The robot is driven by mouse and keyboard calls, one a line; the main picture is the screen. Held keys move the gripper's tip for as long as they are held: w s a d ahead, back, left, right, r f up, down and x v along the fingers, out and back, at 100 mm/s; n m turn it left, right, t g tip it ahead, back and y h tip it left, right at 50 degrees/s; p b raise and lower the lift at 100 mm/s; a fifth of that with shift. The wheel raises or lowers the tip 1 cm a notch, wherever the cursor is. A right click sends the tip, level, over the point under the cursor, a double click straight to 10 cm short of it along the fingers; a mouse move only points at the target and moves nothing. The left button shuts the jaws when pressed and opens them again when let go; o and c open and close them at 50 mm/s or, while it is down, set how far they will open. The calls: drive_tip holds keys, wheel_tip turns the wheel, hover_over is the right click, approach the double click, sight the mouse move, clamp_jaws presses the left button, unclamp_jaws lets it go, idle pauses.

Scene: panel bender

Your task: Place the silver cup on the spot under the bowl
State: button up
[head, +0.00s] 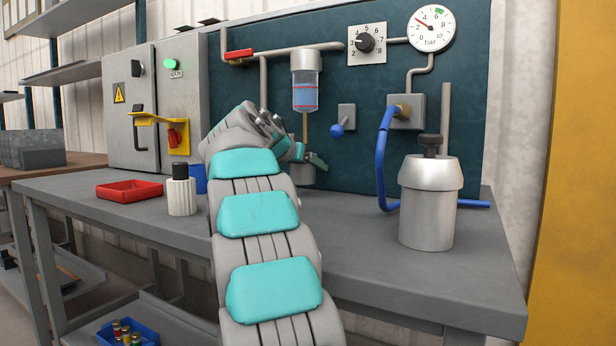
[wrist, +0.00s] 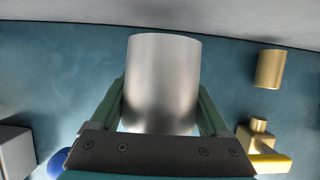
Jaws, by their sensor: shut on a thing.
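The silver cup (wrist: 162,82) fills the middle of the wrist view, between the two green fingers of my gripper (wrist: 161,98), which is shut on it. In the head view my gripper (head: 306,158) is in front of the teal panel, low down and below the bowl. A small grey piece under the fingers there may be the cup, mostly hidden by my arm. The clear bowl (head: 305,92) with blue liquid hangs from a pipe on the panel, with a thin brass tube below it. The spot under the bowl is hidden behind my arm.
On the grey bench (head: 350,262) stand a red tray (head: 130,190), a white ribbed container (head: 181,197) with a black top, and a large silver canister (head: 428,215) at right. A blue hose (head: 381,160) and a blue-knobbed lever (head: 338,130) stick out from the panel.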

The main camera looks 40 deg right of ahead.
sight(308, 178)
drive_tip(key=shift+f, duration=1.35)
drive_tip(key=shift+f+b, duration=0.25)
drive_tip(key=shift+b, duration=0.15)
drive_tip(key=o, duration=1.2)
drive_tip(key=shift+r, duration=0.2)
drive_tip(key=shift+a+r+p, duration=0.1)
drive_tip(key=shift+r+p, duration=0.05)
drive_tip(key=shift+p, duration=0.2)
drive_tip(key=b+v, duration=0.1)
drive_tip(key=v, duration=1)
drive_tip(key=shift+s+a, duration=0.25)
drive_tip(key=shift+a, duration=0.15)
